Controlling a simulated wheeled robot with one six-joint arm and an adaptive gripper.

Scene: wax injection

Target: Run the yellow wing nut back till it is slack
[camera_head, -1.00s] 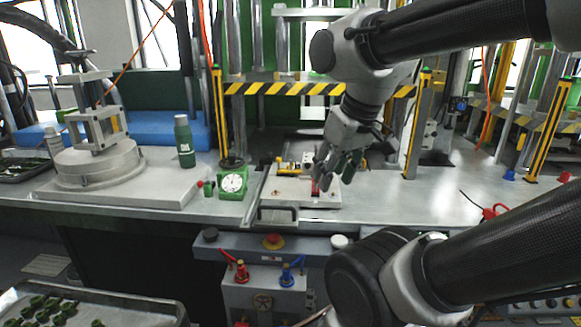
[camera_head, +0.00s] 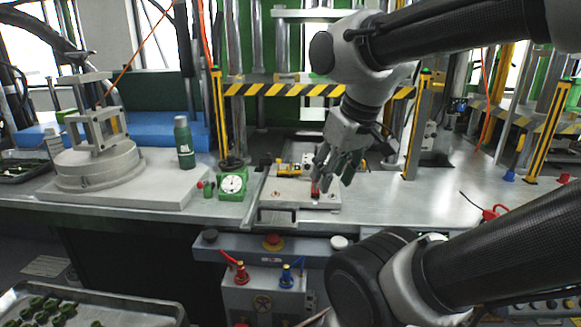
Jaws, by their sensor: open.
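A light metal mould plate (camera_head: 284,191) lies on the bench in the middle, with small yellow parts (camera_head: 287,168) along its back edge. They are too small to tell which is the wing nut. A yellow part (camera_head: 362,164) also shows just right of my gripper. My gripper (camera_head: 331,184) is open, pointing down over the right part of the plate. A small red piece (camera_head: 315,188) shows by its left finger. I cannot tell whether the fingers touch anything, and the arm hides what lies behind them.
A green dial gauge (camera_head: 233,184) and a green oil bottle (camera_head: 184,142) stand to the left. A striped bar (camera_head: 280,89) crosses behind, with a striped post (camera_head: 412,140) at right. The bench top (camera_head: 440,195) at right is mostly clear.

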